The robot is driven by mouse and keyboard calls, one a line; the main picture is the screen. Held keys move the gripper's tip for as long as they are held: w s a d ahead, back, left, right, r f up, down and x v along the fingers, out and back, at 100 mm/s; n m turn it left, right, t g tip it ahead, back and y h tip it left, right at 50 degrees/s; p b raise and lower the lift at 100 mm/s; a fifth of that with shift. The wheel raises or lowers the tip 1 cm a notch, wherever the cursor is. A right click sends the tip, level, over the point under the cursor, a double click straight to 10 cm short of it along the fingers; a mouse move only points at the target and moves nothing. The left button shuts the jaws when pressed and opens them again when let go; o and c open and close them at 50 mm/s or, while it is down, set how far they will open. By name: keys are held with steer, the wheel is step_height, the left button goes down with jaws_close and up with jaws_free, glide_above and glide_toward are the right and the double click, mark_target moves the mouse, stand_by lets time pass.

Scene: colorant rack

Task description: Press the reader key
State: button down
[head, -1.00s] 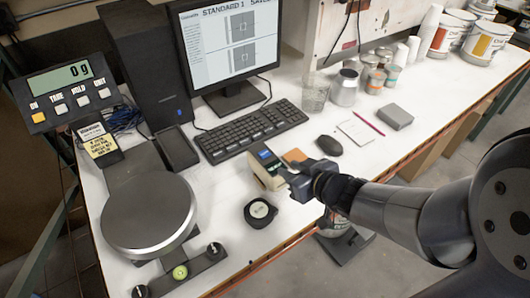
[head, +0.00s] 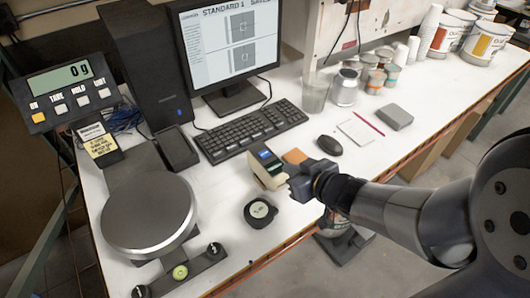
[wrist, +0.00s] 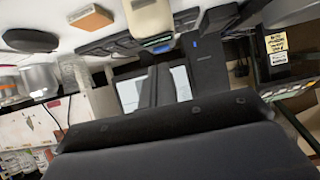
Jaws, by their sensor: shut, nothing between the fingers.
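The reader (head: 268,168) is a cream handheld device with a small blue-lit screen, standing on the white bench in front of the keyboard. Its cream body also shows at the top of the wrist view (wrist: 152,20). My gripper (head: 294,183) is beside the reader, on its right and near side in the head view. The fingers are shut and empty. I cannot tell whether they touch the reader. The reader's key is not clearly visible in either view.
A brown-orange block (head: 294,156) lies just behind my gripper. A round black puck-like object (head: 260,212) sits near the bench's front edge. The keyboard (head: 250,130), mouse (head: 329,145) and round scale plate (head: 148,214) are nearby.

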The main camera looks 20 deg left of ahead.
stand_by(0.3)
steer(key=w+d+r+m+t+h, duration=0.2)
steer(key=w+d+m+h, duration=0.25)
steer(key=w+m, duration=0.55)
step_height(320, 180, up, 6)
steer(key=m+g+y+b, duration=0.1)
steer(key=m+g+y, duration=0.35)
steer(key=m, duration=1.05)
glide_above(268, 155)
steer(key=shift+s+r+g+h, duration=0.1)
steer(key=shift+g+h, duration=0.45)
steer(key=shift+h, duration=0.05)
step_height(268, 155, down, 9)
steer(key=b, duration=0.8)
steer(key=shift+f+b, duration=0.3)
steer(key=shift+f, duration=0.05)
